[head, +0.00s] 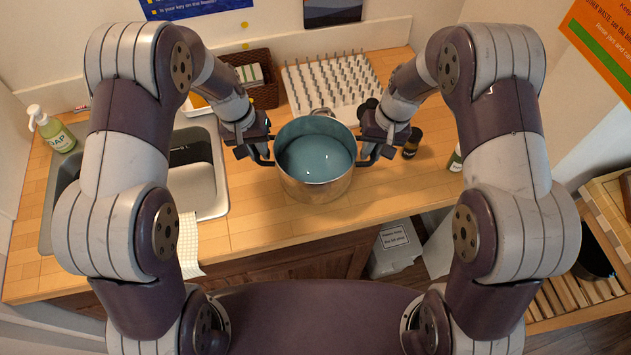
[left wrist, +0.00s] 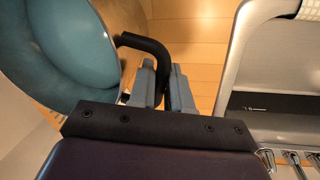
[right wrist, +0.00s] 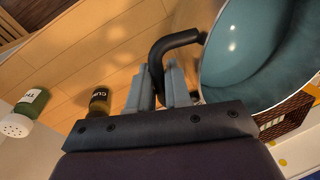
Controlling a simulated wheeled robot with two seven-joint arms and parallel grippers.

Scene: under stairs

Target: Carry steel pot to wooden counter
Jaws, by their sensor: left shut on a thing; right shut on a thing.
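The steel pot (head: 314,186) is upright at the middle of the head view, over the wooden counter (head: 255,215). Its inside is blue-grey, and I see nothing in it. I cannot tell whether its base touches the counter. My left gripper (head: 262,151) is shut on the pot's left black handle, which also shows between the fingers in the left wrist view (left wrist: 150,48). My right gripper (head: 368,152) is shut on the right black handle, which also shows in the right wrist view (right wrist: 172,44). The pot's underside is hidden.
A sink (head: 207,180) is left of the pot, with a soap bottle (head: 55,133) beyond it. A white peg rack (head: 330,82) and brown basket (head: 262,92) stand behind. A small dark jar (head: 412,143) stands close on the right. Counter in front is clear.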

